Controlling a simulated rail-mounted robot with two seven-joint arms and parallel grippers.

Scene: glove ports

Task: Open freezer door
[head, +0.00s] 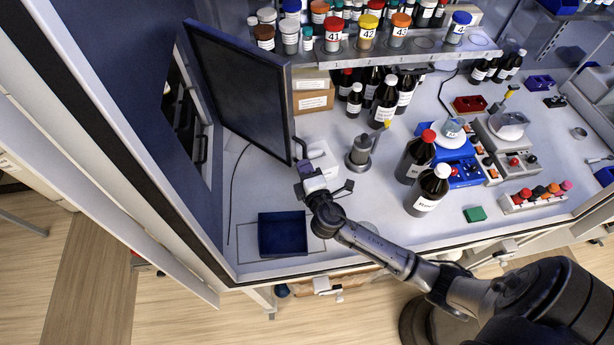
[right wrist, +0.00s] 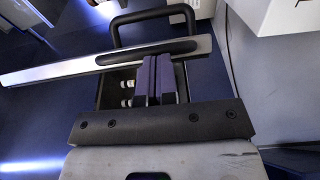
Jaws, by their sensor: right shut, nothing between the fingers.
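A large dark panel with a grey frame (head: 240,85), which looks like the freezer door, stands swung out over the worktop at the left. Left of it, a dark opening in the blue wall (head: 185,120) shows shelves or racks with black handles. My right gripper (head: 308,178) is beside the near lower corner of the panel, fingers together and empty. In the right wrist view its purple fingers (right wrist: 157,80) are shut by a silver bar with a dark slot (right wrist: 60,72); contact cannot be told. A black loop handle (right wrist: 153,16) shows beyond. My left gripper is not in view.
A blue tray (head: 283,252) lies near the front edge, and a white box (head: 322,160) is close behind my gripper. A grey stand (head: 359,152) and dark bottles (head: 428,190) are to the right. A shelf of jars (head: 400,60) runs along the back.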

